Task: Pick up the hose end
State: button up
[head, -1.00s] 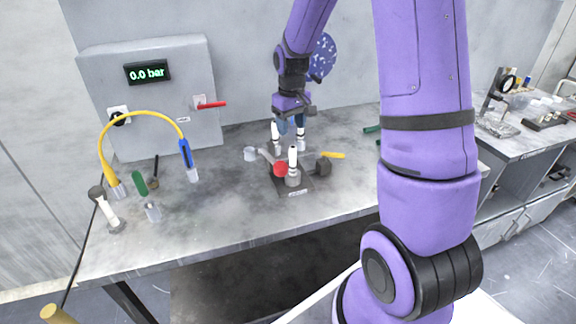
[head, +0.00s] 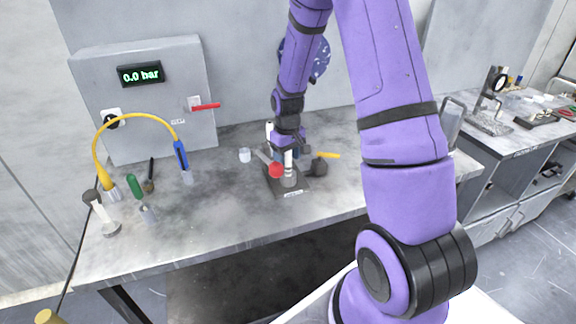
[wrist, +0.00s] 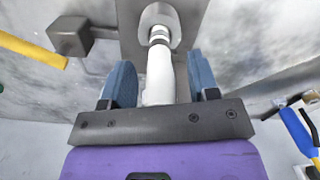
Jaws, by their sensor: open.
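A yellow hose (head: 127,116) arches from the grey wall box side to a blue end piece (head: 181,155), which stands upright at its right end. The blue piece also shows at the lower right of the wrist view (wrist: 297,130), well apart from my gripper. My gripper (head: 288,150) is low over the fixture plate (head: 292,192) at mid-table. In the wrist view its blue-padded fingers (wrist: 160,85) are open, one on each side of a white stem (wrist: 160,75) rising from a grey round fitting. Whether the pads touch the stem is not clear.
A red-ended lever (head: 275,170), a dark block (head: 319,167) and a yellow rod (head: 328,155) are close to my gripper. A grey box (head: 150,95) reading 0.0 bar stands at the back left.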

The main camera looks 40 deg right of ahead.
jog(key=shift+f, duration=0.3)
jog(key=shift+c, duration=0.5)
jog(key=c, duration=0.9)
grip_shut()
jog(key=shift+r, duration=0.1)
